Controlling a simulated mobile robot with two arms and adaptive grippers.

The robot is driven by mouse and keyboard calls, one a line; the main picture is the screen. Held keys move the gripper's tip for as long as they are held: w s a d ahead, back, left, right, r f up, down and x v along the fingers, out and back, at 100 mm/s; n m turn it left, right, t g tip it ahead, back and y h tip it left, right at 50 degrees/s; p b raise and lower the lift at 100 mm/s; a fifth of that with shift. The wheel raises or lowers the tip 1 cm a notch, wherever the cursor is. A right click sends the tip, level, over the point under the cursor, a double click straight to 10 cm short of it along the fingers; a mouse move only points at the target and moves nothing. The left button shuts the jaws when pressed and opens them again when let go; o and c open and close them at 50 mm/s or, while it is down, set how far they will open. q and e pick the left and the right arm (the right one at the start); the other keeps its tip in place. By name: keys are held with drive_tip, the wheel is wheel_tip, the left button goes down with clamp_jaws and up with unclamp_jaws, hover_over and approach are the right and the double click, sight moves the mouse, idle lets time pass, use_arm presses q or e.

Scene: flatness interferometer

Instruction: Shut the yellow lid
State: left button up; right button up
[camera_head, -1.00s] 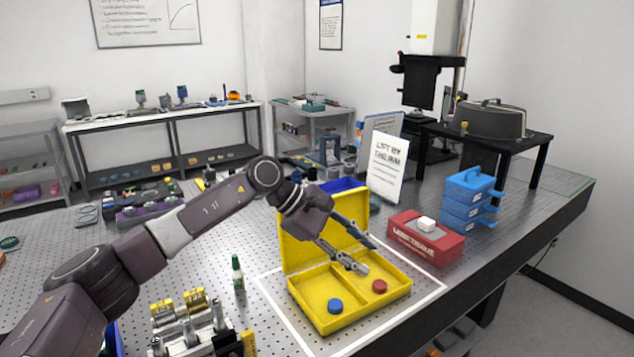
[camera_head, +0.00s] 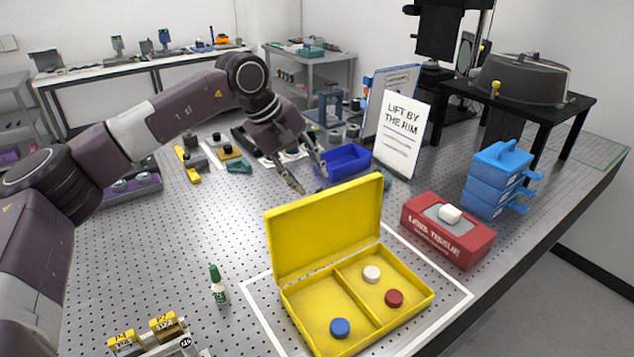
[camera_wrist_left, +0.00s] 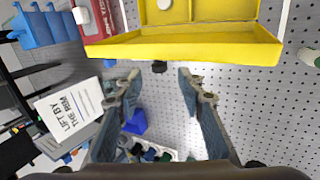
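The yellow lid (camera_head: 325,228) stands raised along the back edge of the yellow box (camera_head: 322,310) on the table. The box has two compartments: a blue disc (camera_head: 340,328) lies in the left one, a white disc (camera_head: 372,274) and a red disc (camera_head: 394,298) in the right one. My left gripper (camera_head: 308,178) is behind and above the lid, apart from it, with its fingers spread and empty. In the left wrist view the lid (camera_wrist_left: 185,48) spans the top beyond the open fingers (camera_wrist_left: 157,80). My right gripper is not in view.
A red lens tissue box (camera_head: 446,238) and stacked blue cases (camera_head: 497,182) stand to the right. A sign reading "LIFT BY THE RIM" (camera_head: 401,135) and a blue bin (camera_head: 343,163) are behind the lid.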

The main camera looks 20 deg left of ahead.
sight(319, 191)
use_arm(q)
drive_tip(key=p+x, duration=0.1)
drive_tip(key=x, duration=0.4)
drive_tip(key=shift+r, duration=0.1)
drive_tip(key=shift+c, duration=0.2)
clamp_jaws()
